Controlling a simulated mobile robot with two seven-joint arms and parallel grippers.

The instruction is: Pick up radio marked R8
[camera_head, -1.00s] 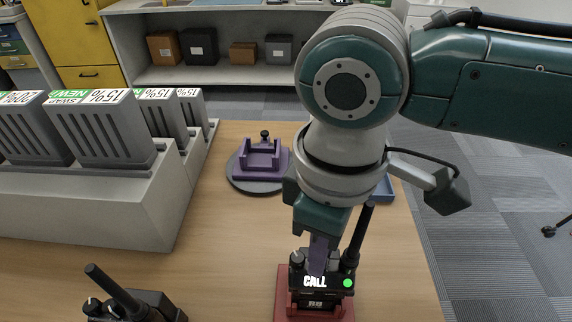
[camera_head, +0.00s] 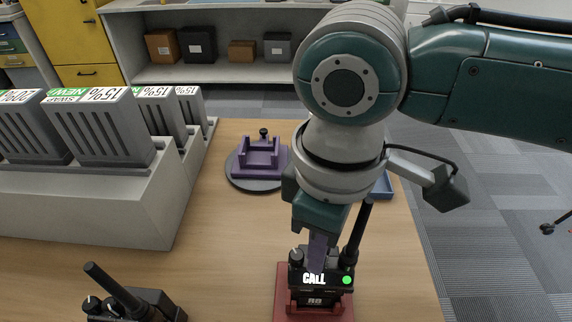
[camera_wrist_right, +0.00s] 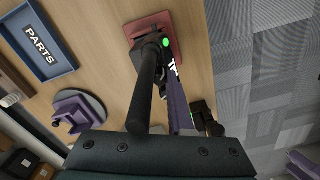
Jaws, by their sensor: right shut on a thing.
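The radio marked R8 (camera_head: 314,298) stands upright in a red cradle (camera_head: 281,303) at the front of the table in the head view. Its screen reads CALL, and a green light glows at its right. My right gripper (camera_head: 316,264) reaches down from above and is shut on the top of the radio. In the right wrist view the radio's black antenna (camera_wrist_right: 146,90) and the red cradle (camera_wrist_right: 150,27) show, with a purple finger of my right gripper (camera_wrist_right: 181,106) beside the antenna. My left gripper is not in view.
Another black radio (camera_head: 130,303) is at the front left. A grey rack (camera_head: 95,205) with several battery packs stands on the left. A purple cradle (camera_head: 260,160) on a round base and a blue PARTS tray (camera_head: 384,188) are farther back. Bare wood lies between.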

